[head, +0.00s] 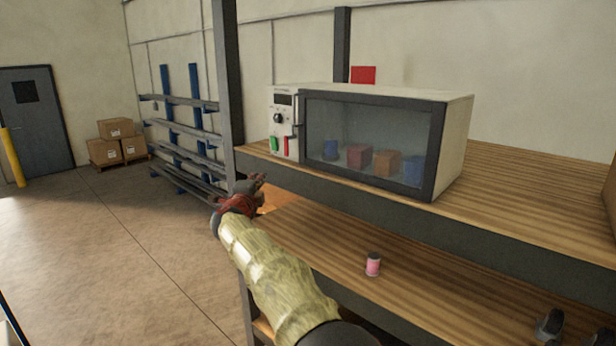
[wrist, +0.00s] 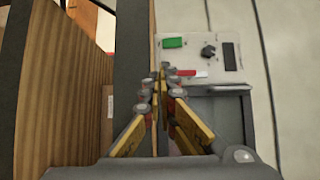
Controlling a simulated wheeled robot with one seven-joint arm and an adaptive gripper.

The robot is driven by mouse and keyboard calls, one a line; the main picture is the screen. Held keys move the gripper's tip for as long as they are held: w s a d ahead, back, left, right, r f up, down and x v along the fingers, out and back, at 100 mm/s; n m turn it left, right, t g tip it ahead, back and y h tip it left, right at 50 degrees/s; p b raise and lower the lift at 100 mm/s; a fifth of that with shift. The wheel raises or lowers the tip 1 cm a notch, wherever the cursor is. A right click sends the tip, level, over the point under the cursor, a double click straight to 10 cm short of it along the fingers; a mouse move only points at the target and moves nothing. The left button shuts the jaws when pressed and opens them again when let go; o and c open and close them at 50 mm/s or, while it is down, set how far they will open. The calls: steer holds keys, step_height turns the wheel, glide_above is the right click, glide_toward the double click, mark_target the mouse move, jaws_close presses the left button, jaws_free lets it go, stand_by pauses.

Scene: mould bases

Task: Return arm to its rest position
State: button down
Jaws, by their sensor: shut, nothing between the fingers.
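My arm reaches from the bottom of the head view toward the shelf unit. My gripper (head: 258,182) is in front of the left end of the upper shelf, below the oven's control panel. In the wrist view my gripper (wrist: 162,72) is shut, with its fingertips together and nothing between them. The white oven (head: 455,140) stands on the upper shelf with its dark-framed glass door closed. Its panel (wrist: 215,60) shows a green button, a red button and a dark knob in the wrist view. The fingertips appear beside the red button; I cannot tell whether they touch.
Blue and reddish-brown blocks (head: 358,156) show behind the oven glass. The upper shelf's edge (head: 400,205) lies close to my arm. Open floor (head: 110,250) is at left, with boxes (head: 117,128) beyond.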

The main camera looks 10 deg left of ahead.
steer(key=s+a+f+n+g+y, duration=0.4)
steer(key=a+f+n+y, duration=0.1)
steer(key=a+f+n, duration=0.35)
steer(key=s+d+f+n+g+b, duration=0.2)
steer(key=s+d+f+n+g, duration=0.3)
steer(key=s+f, duration=0.5)
steer(key=s+d+f+g+h+b, duration=0.1)
steer(key=s+d+f+h+b, duration=0.1)
steer(key=s+d+f+b, duration=0.5)
steer(key=s+d+f+n+g+h+b, duration=0.1)
steer(key=s+d+f+h+b, duration=0.2)
steer(key=s+d+f+b, duration=0.5)
steer(key=s+d+f+n+g+h+b, duration=0.1)
steer(key=s+d+f+h+b, duration=0.2)
steer(key=s+d, duration=2)
steer(key=d+f+b, duration=0.2)
steer(key=d+f, duration=0.1)
steer(key=d, duration=0.8)
steer(key=d+f+b, duration=0.2)
steer(key=d+f, duration=0.1)
steer(key=d, duration=0.8)
steer(key=shift+s+b, duration=0.4)
steer(key=shift+r+n, duration=0.1)
steer(key=shift+n, duration=0.15)
